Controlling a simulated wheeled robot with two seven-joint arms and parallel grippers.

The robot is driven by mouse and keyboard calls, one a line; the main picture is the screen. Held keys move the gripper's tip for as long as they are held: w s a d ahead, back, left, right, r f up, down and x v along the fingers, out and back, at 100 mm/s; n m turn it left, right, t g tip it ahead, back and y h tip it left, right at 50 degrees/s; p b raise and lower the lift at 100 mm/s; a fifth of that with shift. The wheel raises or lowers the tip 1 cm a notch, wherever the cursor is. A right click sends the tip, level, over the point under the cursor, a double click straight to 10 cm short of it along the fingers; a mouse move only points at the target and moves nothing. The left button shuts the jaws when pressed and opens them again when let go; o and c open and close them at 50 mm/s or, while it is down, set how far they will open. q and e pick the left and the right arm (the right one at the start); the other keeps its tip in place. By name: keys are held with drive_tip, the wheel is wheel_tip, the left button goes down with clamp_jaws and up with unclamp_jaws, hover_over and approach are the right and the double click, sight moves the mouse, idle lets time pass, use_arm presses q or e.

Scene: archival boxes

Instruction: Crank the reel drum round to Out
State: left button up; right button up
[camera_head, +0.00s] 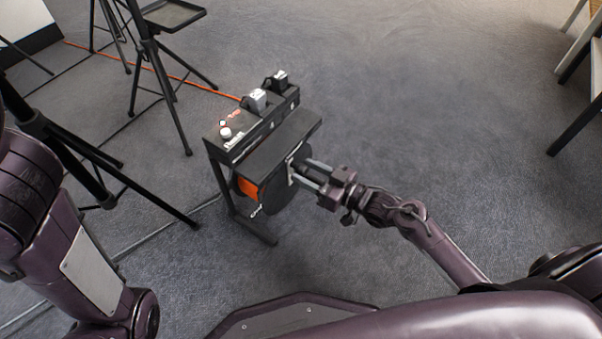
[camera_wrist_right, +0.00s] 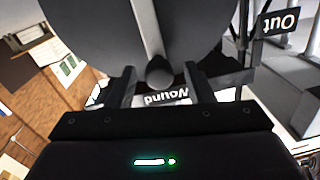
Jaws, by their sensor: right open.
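The reel drum is a dark disc (camera_head: 278,194) on the side of a black stand, with orange cable (camera_head: 247,188) on it. In the right wrist view the drum (camera_wrist_right: 100,28) fills the top, with a pale crank arm (camera_wrist_right: 147,25) running down to a round dark handle (camera_wrist_right: 159,73). My right gripper (camera_head: 304,171) is at the drum's face; its open fingers (camera_wrist_right: 162,85) stand on either side of the handle. An upside-down "Wound" label (camera_wrist_right: 166,97) lies just past the handle. The "Out" label (camera_wrist_right: 280,22) is at upper right. My left gripper is out of view.
The reel's black housing (camera_head: 262,125) carries a white knob and plugs on top. Tripod stands (camera_head: 150,60) are on the left, one leg reaching near the reel. A chair (camera_head: 590,90) is at upper right. The carpet right of the reel is clear.

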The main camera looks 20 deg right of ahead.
drive_tip(key=shift+b+x, duration=0.3)
drive_tip(key=shift+x, duration=0.8)
drive_tip(key=shift+c, duration=0.3)
clamp_jaws()
